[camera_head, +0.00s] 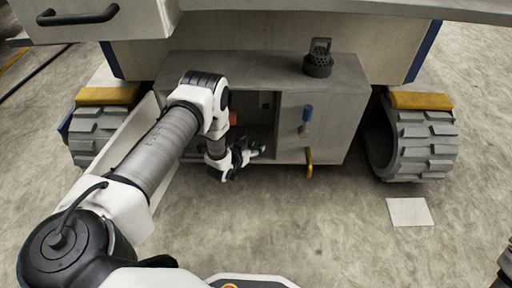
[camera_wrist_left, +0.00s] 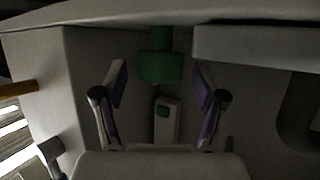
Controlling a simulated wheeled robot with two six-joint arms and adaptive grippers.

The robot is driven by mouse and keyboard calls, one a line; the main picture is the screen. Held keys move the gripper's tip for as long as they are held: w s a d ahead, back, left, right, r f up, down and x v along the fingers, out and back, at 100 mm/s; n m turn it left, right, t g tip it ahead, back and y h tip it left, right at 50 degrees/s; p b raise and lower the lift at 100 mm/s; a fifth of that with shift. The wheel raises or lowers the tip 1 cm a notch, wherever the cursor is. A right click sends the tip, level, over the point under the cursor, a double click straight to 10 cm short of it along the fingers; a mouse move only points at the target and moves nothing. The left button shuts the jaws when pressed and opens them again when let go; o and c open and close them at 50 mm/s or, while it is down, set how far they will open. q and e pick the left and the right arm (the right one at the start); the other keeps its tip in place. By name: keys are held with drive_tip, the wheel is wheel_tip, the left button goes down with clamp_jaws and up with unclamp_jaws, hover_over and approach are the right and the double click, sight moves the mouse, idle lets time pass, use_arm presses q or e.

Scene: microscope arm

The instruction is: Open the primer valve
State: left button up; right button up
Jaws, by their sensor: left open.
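In the left wrist view a green knob (camera_wrist_left: 160,67) hangs on a short green stem inside a grey cabinet (camera_wrist_left: 90,75). I take it for the primer valve, but no label is readable. My left gripper (camera_wrist_left: 160,82) is open, one finger on each side of the knob in the picture; I see no contact. In the head view my left gripper (camera_head: 248,157) reaches into the open left compartment of the cabinet (camera_head: 345,115), and my arm hides part of the opening.
A blue handle (camera_head: 307,113) and a yellow handle (camera_head: 309,163) are on the cabinet's right front panel. A dark round fitting (camera_head: 318,62) stands on top. Tracked wheels (camera_head: 420,145) flank the cabinet. A small pale block (camera_wrist_left: 167,120) with a green button sits below the knob.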

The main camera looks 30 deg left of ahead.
use_arm(q)
drive_tip(key=shift+w+f, duration=0.4)
drive_tip(key=shift+w, duration=0.2)
drive_tip(key=shift+w+r, duration=0.1)
drive_tip(key=shift+w, duration=0.1)
drive_tip(key=c, duration=1.2)
drive_tip(key=shift+o, duration=0.2)
drive_tip(key=shift+r+n+y, duration=0.15)
drive_tip(key=shift+n+y, duration=0.55)
drive_tip(key=shift+y, duration=0.2)
drive_tip(key=shift+n+g+y, duration=0.3)
drive_tip(key=shift+n+y, duration=0.6)
drive_tip(key=shift+y, duration=0.1)
use_arm(e)
drive_tip(key=shift+f, duration=0.1)
use_arm(q)
drive_tip(key=o, duration=1.2)
drive_tip(key=shift+c, duration=0.2)
drive_tip(key=shift+s, duration=0.1)
